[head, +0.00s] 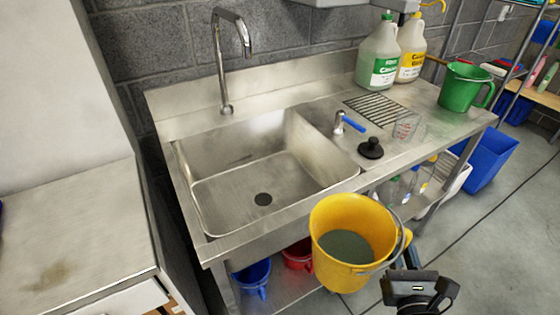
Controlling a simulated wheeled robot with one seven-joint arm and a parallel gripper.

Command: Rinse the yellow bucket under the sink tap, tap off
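The yellow bucket (337,274) hangs in the air in front of the sink's front edge, roughly upright, mouth up. Grey-green, water-like content shows inside it. My gripper (403,258) is at its right side, where the wire handle and yellow grip are. It appears shut on the bucket there, though the fingertips are partly hidden. The steel sink (230,184) is empty, with a dark drain in its floor. The gooseneck tap (221,65) stands behind the basin and no water runs from it. A blue lever (353,124) sits on a small fitting right of the basin.
A black plunger-like object (370,149) and a clear measuring cup (406,126) stand on the drainboard. A green jug (463,87) and two large bottles (379,60) stand behind. Blue (254,278) and red (297,255) buckets sit under the sink. A white-grey counter (75,230) is at left.

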